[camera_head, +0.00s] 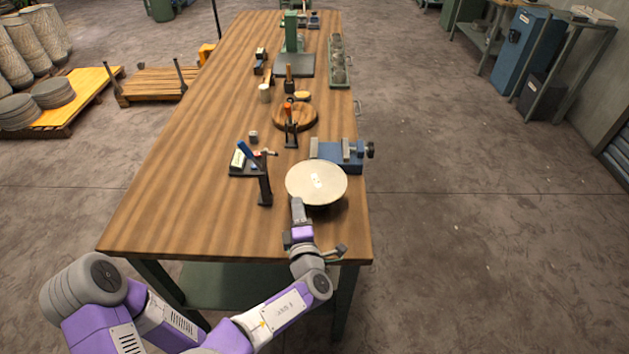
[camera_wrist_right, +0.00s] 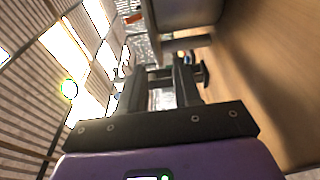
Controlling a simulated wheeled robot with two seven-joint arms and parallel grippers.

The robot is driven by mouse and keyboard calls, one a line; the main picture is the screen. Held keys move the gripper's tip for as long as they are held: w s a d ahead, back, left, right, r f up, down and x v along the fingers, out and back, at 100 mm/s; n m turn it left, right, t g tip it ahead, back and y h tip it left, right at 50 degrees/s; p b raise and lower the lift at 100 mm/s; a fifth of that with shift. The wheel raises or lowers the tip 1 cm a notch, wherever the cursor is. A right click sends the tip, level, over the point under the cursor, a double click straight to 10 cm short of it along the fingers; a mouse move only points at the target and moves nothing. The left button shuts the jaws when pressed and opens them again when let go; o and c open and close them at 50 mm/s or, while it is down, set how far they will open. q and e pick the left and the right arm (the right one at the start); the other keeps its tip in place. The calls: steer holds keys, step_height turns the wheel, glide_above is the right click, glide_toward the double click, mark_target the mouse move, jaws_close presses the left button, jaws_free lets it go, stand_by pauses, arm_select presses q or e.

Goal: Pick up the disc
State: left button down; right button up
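The disc (camera_head: 316,182) is a pale, round, flat plate near the right edge of the wooden table, with a small mark at its middle. A dark shadow shows under its near edge. My right gripper (camera_head: 297,204) is at the disc's near left edge in the head view; whether it touches cannot be told. In the right wrist view its two dark fingers (camera_wrist_right: 160,85) stand apart with a gap between them. A grey shape beyond the fingers there is hard to identify. My left gripper is not in view.
A blue vise (camera_head: 343,154) stands just behind the disc. A black stand with a blue-handled clamp (camera_head: 264,185) is left of it. A round wooden board (camera_head: 295,117) lies farther back. The table's left front (camera_head: 170,215) is clear.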

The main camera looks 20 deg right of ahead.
mark_target(295, 191)
steer(key=w, duration=0.4)
steer(key=w+b, duration=0.1)
steer(key=w, duration=0.1)
steer(key=shift+w+d, duration=0.3)
steer(key=shift+w, duration=0.1)
jaws_close()
